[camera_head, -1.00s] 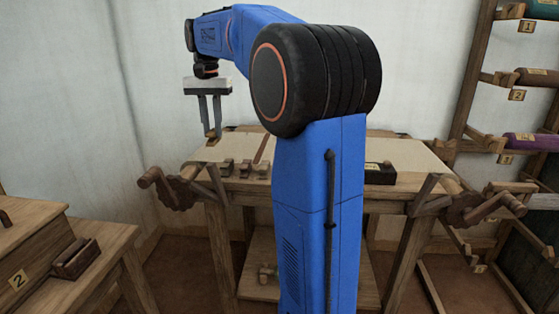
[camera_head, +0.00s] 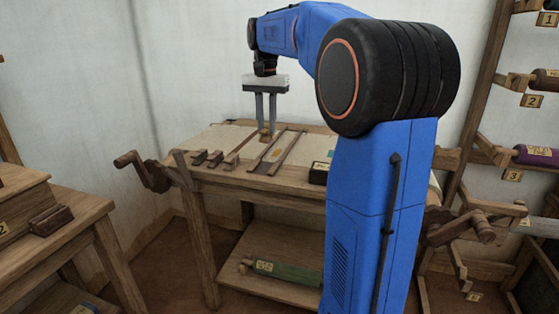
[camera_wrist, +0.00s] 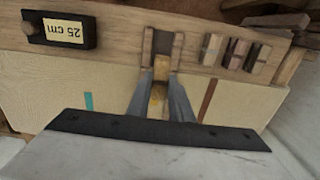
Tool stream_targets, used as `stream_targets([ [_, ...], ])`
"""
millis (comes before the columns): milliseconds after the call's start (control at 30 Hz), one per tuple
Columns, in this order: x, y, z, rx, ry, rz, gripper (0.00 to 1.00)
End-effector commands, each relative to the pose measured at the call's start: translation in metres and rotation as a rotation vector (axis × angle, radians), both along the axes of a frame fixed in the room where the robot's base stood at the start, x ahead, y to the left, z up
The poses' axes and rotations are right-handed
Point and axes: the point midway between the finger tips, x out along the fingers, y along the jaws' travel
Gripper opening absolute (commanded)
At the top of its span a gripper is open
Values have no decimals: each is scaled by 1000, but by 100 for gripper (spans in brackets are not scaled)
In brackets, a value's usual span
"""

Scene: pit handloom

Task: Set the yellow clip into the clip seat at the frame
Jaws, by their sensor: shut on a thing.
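The yellow clip (camera_wrist: 158,96) is between the fingers of my gripper (camera_wrist: 161,84) in the wrist view, with its far end showing beyond the fingertips. In the head view my gripper (camera_head: 266,128) points down over the back half of the loom's table, and only a small brownish-yellow tip of the clip (camera_head: 266,133) shows. What looks like the clip seat (camera_wrist: 162,42), a dark slot between two upright wooden cheeks on the frame edge, lies just ahead of the clip in the wrist view. Whether the clip touches it I cannot tell.
A black block marked 25 cm (camera_wrist: 66,31) sits on the frame edge, also in the head view (camera_head: 319,173). Small wooden blocks (camera_wrist: 232,52) stand on the other side of the seat. Pale cloth (camera_wrist: 40,90) covers the table. A crank (camera_head: 150,172) sticks out at the left.

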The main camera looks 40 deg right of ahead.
Motion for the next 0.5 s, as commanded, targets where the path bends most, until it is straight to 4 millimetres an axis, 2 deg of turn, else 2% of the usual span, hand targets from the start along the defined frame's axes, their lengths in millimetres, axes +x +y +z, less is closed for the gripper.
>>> stream_targets([
  [200, -1, 0, -35, 0, 1, 0, 0],
  [500, 0, 0, -57, 0, 1, 0, 0],
])
